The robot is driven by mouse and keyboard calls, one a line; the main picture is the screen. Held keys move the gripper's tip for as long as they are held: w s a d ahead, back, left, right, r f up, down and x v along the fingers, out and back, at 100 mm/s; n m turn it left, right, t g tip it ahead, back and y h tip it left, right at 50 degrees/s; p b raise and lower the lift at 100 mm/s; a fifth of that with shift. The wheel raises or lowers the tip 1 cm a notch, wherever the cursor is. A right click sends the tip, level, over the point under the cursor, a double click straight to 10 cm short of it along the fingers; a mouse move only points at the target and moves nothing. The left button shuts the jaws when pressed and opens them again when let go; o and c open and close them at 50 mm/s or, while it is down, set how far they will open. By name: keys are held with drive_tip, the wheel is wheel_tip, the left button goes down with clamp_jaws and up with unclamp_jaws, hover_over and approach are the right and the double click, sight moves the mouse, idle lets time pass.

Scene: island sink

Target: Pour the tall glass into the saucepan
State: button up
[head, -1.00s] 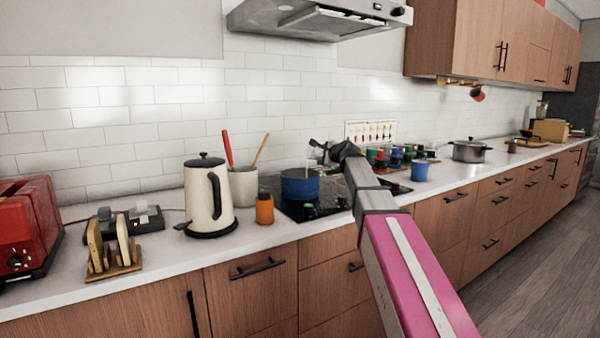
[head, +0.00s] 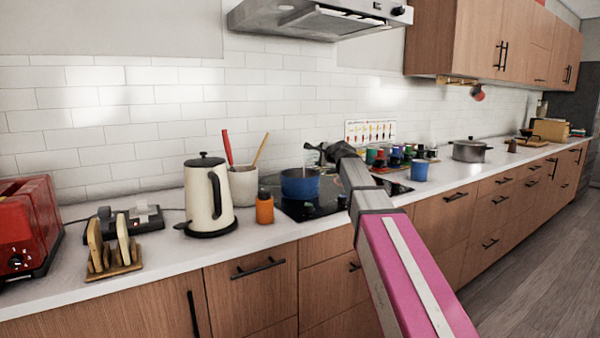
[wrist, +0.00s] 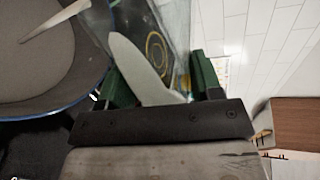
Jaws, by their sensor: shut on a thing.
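The blue saucepan (head: 300,186) stands on the black hob. In the wrist view its round opening and blue rim (wrist: 62,108) fill the left side, with a grey interior. My gripper (wrist: 157,75) is shut on the tall glass (wrist: 176,22), a clear vessel between the green fingers. A pale shape shows inside the glass, and I cannot tell whether it is liquid or a reflection. In the head view the glass (head: 312,156) is small and faint, tilted or upright I cannot tell, just above the saucepan's right side. A thin pale streak (wrist: 58,20) crosses the pan opening.
An orange jar (head: 264,208), a cream kettle (head: 207,196) and a utensil crock (head: 243,188) stand left of the hob. A blue cup (head: 419,171) and several coloured jars stand to the right. The range hood (head: 310,18) hangs above.

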drive_tip(key=shift+a, duration=0.1)
drive_tip(key=shift+s+a+r+n+h, duration=0.15)
drive_tip(key=shift+r+n+h, duration=0.25)
drive_tip(key=shift+r+n, duration=0.25)
idle(0.6)
